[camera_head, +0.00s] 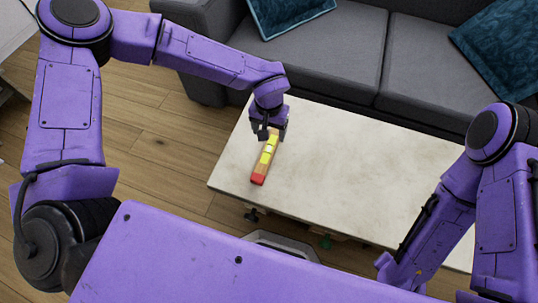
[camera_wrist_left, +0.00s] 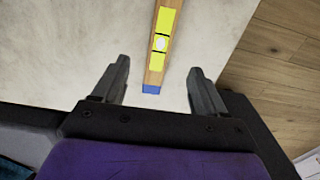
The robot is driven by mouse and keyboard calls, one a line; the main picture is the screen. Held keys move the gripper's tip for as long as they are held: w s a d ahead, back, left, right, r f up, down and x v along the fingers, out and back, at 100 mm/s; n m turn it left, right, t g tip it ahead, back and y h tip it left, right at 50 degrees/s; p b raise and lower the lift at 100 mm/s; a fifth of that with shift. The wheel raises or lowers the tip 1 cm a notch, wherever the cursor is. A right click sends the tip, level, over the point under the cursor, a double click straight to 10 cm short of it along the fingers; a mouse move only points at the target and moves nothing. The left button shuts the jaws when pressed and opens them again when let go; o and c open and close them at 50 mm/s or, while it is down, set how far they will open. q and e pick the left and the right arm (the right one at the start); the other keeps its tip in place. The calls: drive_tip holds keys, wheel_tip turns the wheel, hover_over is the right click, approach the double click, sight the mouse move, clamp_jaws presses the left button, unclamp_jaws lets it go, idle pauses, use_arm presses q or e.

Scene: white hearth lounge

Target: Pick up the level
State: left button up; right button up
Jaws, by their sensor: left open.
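The level (camera_head: 266,159) is a slim wooden bar with yellow parts and a red end, lying on the pale table toward its left end. In the left wrist view the level (camera_wrist_left: 163,48) shows a pale round vial between yellow parts and a blue near end. My left gripper (camera_head: 270,134) is over the far end of the level and partly hides it. In the left wrist view my left gripper (camera_wrist_left: 158,80) is open, with one finger on each side of the level's blue end and gaps on both sides. My right arm is at the right; its fingers are not visible.
The pale table (camera_head: 350,165) is bare to the right of the level. A grey sofa (camera_head: 335,50) with teal cushions stands behind it. Wooden floor (camera_head: 150,140) lies to the left. Small items, one green (camera_head: 326,241), show below the table's near edge.

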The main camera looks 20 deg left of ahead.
sight(269, 149)
use_arm(q)
wheel_tip(269, 149, down, 10)
drive_tip(key=b, duration=0.3)
drive_tip(key=shift+w+f, duration=0.15)
drive_tip(key=shift+f, duration=0.1)
drive_tip(key=shift+r, duration=0.1)
drive_tip(key=c, duration=1.2)
